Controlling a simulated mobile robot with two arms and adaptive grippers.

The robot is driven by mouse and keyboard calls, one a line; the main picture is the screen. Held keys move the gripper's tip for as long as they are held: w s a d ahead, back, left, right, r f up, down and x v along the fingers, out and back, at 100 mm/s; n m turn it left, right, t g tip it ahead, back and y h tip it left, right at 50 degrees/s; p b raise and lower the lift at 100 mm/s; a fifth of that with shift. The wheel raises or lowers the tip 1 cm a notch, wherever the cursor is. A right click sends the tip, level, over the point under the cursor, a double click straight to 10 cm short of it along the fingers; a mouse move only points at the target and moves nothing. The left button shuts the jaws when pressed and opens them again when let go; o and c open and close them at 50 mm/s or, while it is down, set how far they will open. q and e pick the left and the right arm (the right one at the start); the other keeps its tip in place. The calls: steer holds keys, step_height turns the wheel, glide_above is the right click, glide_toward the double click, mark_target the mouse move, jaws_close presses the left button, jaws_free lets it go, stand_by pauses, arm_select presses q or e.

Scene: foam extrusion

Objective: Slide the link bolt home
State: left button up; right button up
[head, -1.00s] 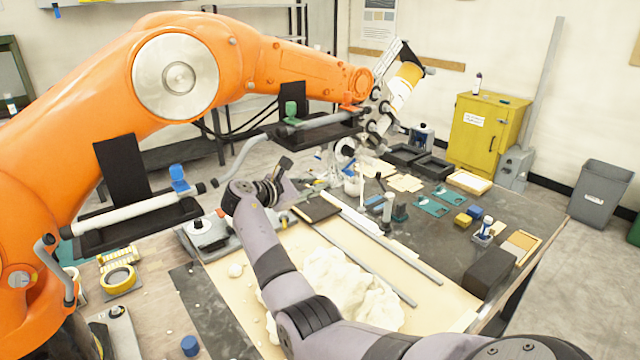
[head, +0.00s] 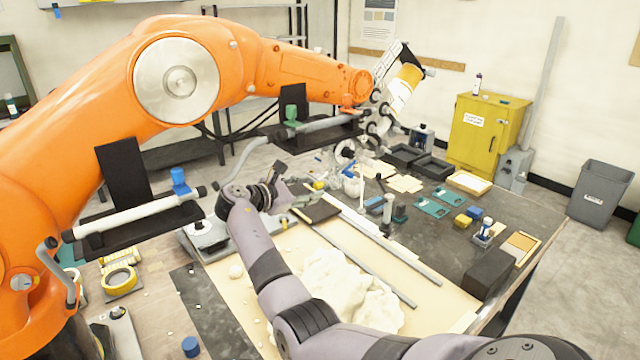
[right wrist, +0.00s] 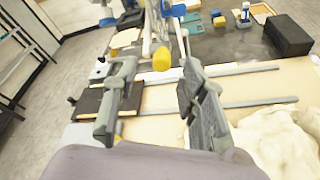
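A grey-white bar (head: 140,215) with a blue block (head: 179,182) sits in a black bracket on the lower part of the orange arm. A similar bar (head: 325,123) with a green block (head: 291,113) sits in a second bracket further along the arm. I cannot tell which of these, if any, is the link bolt. My right gripper (head: 284,182) is over the far left of the bench, below the orange arm and apart from both bars. In the right wrist view its fingers (right wrist: 160,100) are spread and empty. My left gripper is not in view.
The large orange arm (head: 300,70) spans the left and upper middle. White foam (head: 340,290) lies on the tan board. A yellow cabinet (head: 486,130) and grey bin (head: 600,190) stand at the right. Several small items crowd the back of the bench.

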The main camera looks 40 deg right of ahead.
steer(key=a, duration=0.1)
steer(key=a+p, duration=0.1)
steer(key=a, duration=0.1)
steer(key=shift+w+a, duration=0.2)
steer(key=shift+a, duration=0.05)
stand_by(0.8)
